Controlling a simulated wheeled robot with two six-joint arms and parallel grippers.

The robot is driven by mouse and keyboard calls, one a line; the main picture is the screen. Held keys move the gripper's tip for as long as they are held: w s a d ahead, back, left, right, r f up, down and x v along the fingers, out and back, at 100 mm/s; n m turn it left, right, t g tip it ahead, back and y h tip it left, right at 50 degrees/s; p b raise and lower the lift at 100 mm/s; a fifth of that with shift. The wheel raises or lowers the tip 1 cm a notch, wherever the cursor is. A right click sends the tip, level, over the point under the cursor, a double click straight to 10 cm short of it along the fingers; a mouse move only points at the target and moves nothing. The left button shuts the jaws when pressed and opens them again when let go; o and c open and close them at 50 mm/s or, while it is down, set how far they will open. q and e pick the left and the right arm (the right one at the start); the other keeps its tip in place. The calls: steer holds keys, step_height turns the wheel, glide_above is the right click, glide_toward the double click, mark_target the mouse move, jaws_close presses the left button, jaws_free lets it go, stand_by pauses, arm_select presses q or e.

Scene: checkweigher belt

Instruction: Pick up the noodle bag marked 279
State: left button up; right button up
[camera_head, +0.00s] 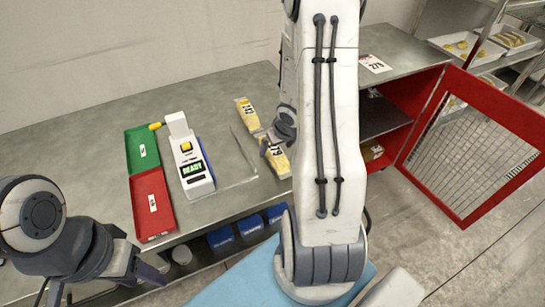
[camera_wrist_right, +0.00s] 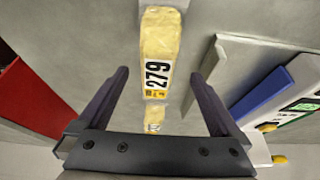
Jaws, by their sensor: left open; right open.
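The noodle bag marked 279 (camera_wrist_right: 158,38) is a yellow pack lying on the grey table, its white label facing up. In the head view it is the nearer bag (camera_head: 279,163), partly hidden by my right gripper. My right gripper (camera_wrist_right: 159,76) is open and empty. Its fingers show either side of the bag's label in the right wrist view; how far above the bag they are I cannot tell. In the head view my right gripper (camera_head: 272,138) is partly hidden by my forearm. My left gripper (camera_head: 102,287) is open and empty at the lower left.
A second yellow bag (camera_head: 245,112) lies just behind. A white checkweigher (camera_head: 193,171) with a READY display, a green tray (camera_head: 142,150) and a red tray (camera_head: 152,205) stand left. Blue bins (camera_head: 250,227) sit below the table. A red cabinet door (camera_head: 470,150) stands open at right.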

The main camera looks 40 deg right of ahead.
mark_target(275, 150)
steer(key=b+x, duration=0.2)
steer(key=x, duration=0.3)
steer(key=shift+w+d+f, duration=0.15)
steer(key=shift+w+d, duration=0.05)
jaws_close()
